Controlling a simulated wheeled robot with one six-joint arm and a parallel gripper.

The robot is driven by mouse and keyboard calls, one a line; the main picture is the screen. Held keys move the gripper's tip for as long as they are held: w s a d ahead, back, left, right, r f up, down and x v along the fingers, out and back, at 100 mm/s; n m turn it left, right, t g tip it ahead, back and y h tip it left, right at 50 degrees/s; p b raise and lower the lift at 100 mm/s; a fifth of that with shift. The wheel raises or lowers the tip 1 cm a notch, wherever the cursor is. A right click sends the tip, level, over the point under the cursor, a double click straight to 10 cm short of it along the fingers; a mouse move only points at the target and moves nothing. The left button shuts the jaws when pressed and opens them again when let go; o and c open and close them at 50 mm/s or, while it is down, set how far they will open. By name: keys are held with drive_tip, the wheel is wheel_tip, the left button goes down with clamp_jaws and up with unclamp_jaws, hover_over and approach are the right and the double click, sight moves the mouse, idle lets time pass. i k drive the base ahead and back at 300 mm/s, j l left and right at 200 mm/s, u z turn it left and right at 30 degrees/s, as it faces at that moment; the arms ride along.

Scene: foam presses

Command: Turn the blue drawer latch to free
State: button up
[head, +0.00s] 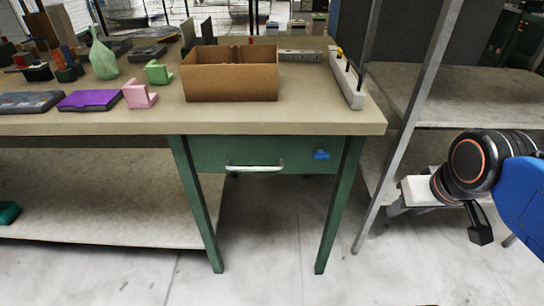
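The blue latch (321,154) is a small piece on the right part of the green drawer front (210,158), under the workbench top. It is too small here to tell which way it is turned. The drawer looks closed, with a pale bar handle (253,168) to the left of the latch. My gripper (404,202) is at the right, beyond the bench's right leg and well apart from the latch. Its fingers are not clearly seen, so I cannot tell whether they are open or shut. I see nothing held in it.
The workbench top (300,118) carries an open cardboard box (230,75), a purple case (90,100), pink and green foam pieces and other items. A grey shelf rack (409,120) stands at the right, its slanting post between my gripper and the bench. The floor before the drawer is clear.

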sight(320, 154)
drive_tip(key=k+l, duration=0.85)
drive_tip(key=l+u, duration=0.05)
drive_tip(key=l, duration=0.05)
